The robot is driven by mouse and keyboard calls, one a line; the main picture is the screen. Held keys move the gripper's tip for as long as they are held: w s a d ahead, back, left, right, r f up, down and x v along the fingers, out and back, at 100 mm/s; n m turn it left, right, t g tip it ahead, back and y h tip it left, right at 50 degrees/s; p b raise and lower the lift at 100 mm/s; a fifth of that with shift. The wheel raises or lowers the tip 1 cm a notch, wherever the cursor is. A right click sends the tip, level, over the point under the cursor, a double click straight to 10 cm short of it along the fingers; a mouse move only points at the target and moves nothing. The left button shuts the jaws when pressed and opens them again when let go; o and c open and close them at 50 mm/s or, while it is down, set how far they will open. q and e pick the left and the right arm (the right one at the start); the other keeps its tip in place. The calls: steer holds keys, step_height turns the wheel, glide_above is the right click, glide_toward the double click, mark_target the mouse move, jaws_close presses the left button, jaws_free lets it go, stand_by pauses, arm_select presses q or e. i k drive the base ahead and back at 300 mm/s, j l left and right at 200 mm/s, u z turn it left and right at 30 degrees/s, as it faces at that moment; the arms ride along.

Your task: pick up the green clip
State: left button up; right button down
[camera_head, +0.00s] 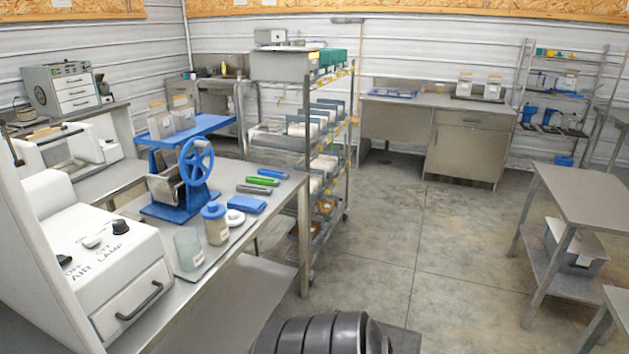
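The green clip (262,181) is a small long piece lying on the steel bench at left. It lies between a blue clip (273,173) behind it and a dark grey clip (255,190) in front of it. It looks uncovered and apart from both. Neither of my grippers shows in the head view.
On the same bench (262,226) stand a blue hand-wheel machine (190,180), a blue block (247,204), a white ring (235,217), a blue-lidded jar (215,224) and a clear jar (189,249). A wire rack (348,130) stands behind. The floor (400,250) to the right is open.

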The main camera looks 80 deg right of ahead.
mark_target(257, 180)
steer(key=z, duration=2.4)
steer(key=u, duration=2.45)
steer(key=z, duration=2.45)
steer(key=i+l, duration=0.2)
steer(key=i, duration=0.2)
steer(key=i+l+z, duration=0.1)
steer(key=i, duration=0.3)
steer(key=i+l, duration=0.2)
steer(key=i, duration=0.25)
steer(key=l+z, duration=0.05)
